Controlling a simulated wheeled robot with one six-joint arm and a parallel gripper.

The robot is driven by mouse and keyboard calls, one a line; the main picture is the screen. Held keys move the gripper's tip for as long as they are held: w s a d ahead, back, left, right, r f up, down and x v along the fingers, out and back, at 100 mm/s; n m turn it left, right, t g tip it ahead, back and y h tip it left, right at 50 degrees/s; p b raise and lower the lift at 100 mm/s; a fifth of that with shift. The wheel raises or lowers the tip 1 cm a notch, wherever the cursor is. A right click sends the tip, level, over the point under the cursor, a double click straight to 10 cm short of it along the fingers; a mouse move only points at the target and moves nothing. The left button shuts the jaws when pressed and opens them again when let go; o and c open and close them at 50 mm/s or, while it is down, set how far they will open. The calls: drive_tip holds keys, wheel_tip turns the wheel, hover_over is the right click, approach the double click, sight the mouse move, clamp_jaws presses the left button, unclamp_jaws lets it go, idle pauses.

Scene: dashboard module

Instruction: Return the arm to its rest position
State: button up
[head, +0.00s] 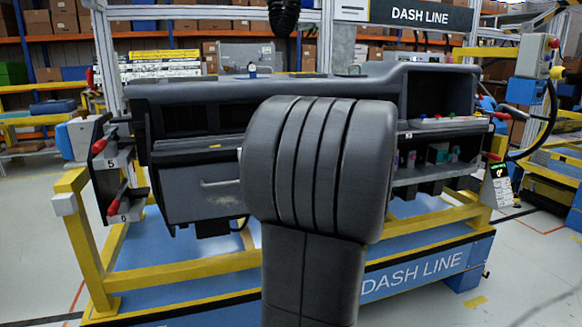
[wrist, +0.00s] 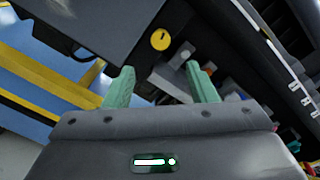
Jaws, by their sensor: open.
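My gripper (wrist: 161,84) shows in the wrist view with its two green fingers apart and nothing held between them. Its dark grey body fills the bottom of that view, with a small lit strip on it. In the head view my dark grey arm stands upright in the middle, and the gripper itself is hidden behind it. The dashboard module (head: 190,90) lies beyond the arm. In the wrist view a dark panel with a round yellow spot (wrist: 160,39) lies just beyond the fingers; contact cannot be seen.
Open shelves (head: 440,155) with small coloured items are at the right. A yellow frame (head: 170,268) and blue base (head: 430,275) support the dashboard. Side boxes with red handles flank it. Floor is clear at front right.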

drive_tip(key=x, duration=1.1)
drive_tip(key=s+d+m+p, duration=0.2)
drive_tip(key=s+m+p, duration=0.2)
drive_tip(key=s+p, duration=0.2)
drive_tip(key=s+d+m+p, duration=0.2)
drive_tip(key=s+m+p, duration=0.2)
drive_tip(key=s+p, duration=0.3)
drive_tip(key=shift+d+m, duration=0.4)
drive_tip(key=shift+s, duration=0.1)
